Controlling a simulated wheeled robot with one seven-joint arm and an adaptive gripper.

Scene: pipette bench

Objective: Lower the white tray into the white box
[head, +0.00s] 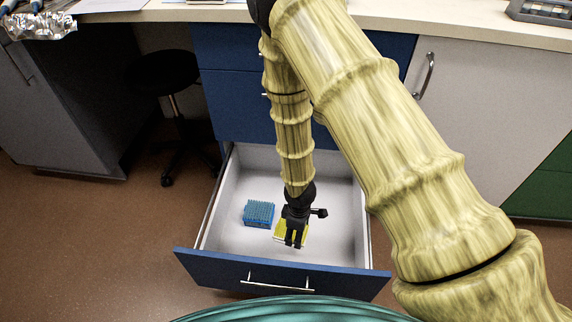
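My gripper (295,238) points down inside an open drawer with a white interior (232,238). A yellow object (280,237) lies directly under and around the fingers, mostly hidden by them. I cannot tell whether the fingers hold it or are only over it. A blue rack (258,213) with a dotted top stands in the drawer to the left of my gripper, apart from it. I see no separate white tray or white box that I can make out; the white drawer interior is the only white container shown.
The drawer's blue front (285,275) has a metal handle (277,284). The drawer floor is clear to the right of my gripper. A black stool (163,72) stands left. The counter (455,29) holds a grey rack (541,12) at right and crumpled foil (40,26) at left.

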